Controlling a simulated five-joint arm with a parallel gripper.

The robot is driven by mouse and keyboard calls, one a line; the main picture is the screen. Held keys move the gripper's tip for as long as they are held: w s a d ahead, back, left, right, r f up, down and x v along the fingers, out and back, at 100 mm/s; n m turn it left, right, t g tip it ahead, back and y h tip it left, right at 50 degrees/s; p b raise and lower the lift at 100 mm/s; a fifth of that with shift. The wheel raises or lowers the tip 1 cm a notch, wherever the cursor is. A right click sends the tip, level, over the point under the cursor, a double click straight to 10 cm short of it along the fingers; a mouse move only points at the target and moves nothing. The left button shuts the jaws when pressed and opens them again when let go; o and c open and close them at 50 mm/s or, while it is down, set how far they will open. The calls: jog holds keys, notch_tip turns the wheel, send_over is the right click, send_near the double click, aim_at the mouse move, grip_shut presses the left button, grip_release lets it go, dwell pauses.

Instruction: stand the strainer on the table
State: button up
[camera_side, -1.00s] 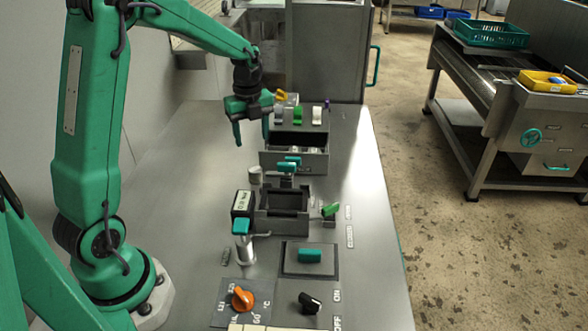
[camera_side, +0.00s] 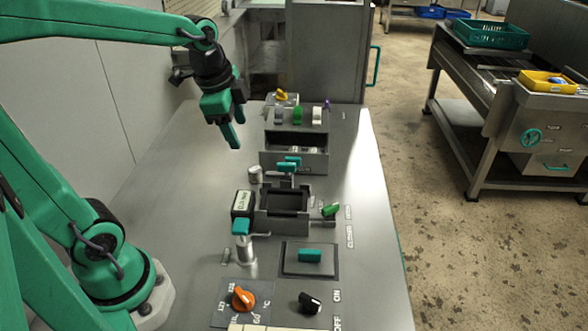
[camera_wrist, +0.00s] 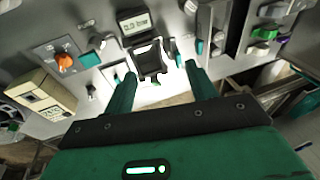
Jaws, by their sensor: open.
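My gripper (camera_side: 235,133) is open and empty, tilted above the left part of the steel table (camera_side: 180,190), apart from the fittings. In the wrist view its two green fingers (camera_wrist: 160,70) stand apart, with the dark square chamber (camera_wrist: 150,59) beyond their tips. I cannot pick out the strainer with certainty. A small grey cylinder (camera_side: 255,175) stands left of the teal handle behind the chamber. An open dark box (camera_side: 318,160) behind that handle holds pale things too small to make out.
The chamber (camera_side: 262,222) has a display (camera_side: 242,203) at its left and a green lever (camera_side: 331,209) at its right. An orange knob (camera_side: 242,298) and a black knob (camera_side: 310,302) sit in front. Several coloured fittings stand behind the box. The table's left side is clear.

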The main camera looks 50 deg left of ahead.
jog(key=s+d+n+t, duration=0.2)
jog(key=s+d+n, duration=0.2)
jog(key=s+n, duration=0.5)
jog(key=shift+d+r, duration=0.3)
jog(key=shift+r, duration=0.15)
jog(key=shift+s, duration=0.1)
